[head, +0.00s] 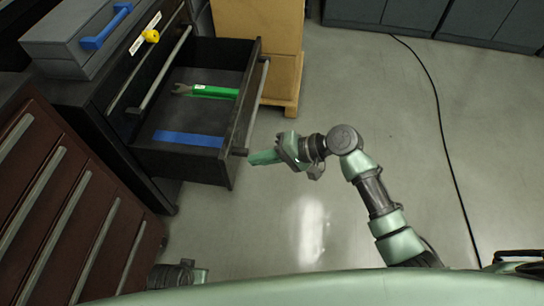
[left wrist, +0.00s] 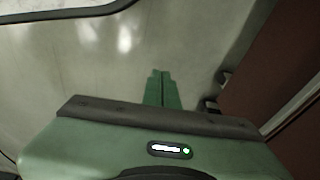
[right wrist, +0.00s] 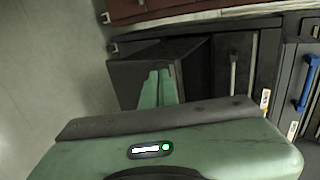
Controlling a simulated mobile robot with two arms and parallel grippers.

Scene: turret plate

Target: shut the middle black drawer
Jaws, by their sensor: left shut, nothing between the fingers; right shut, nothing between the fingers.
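The black drawer (head: 240,125) stands pulled out of a black cabinet (head: 100,95), its handle bar (head: 258,100) along its front. Inside lie a green-handled wrench (head: 212,92) and a blue strip (head: 188,139). My right gripper (head: 262,158) is shut and empty, just outside the near end of the drawer front; whether it touches cannot be told. In the right wrist view its closed fingers (right wrist: 158,88) overlap the dark drawer (right wrist: 188,60). My left gripper (left wrist: 163,88) is shut and empty over bare floor; in the head view only part of its arm shows at the bottom.
A dark red cabinet (head: 75,205) with several long handles stands at the left. A grey case with a blue handle (head: 104,30) sits on top of the black cabinet. A cardboard box (head: 258,40) on a pallet stands behind the drawer. A cable crosses the clear floor at right.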

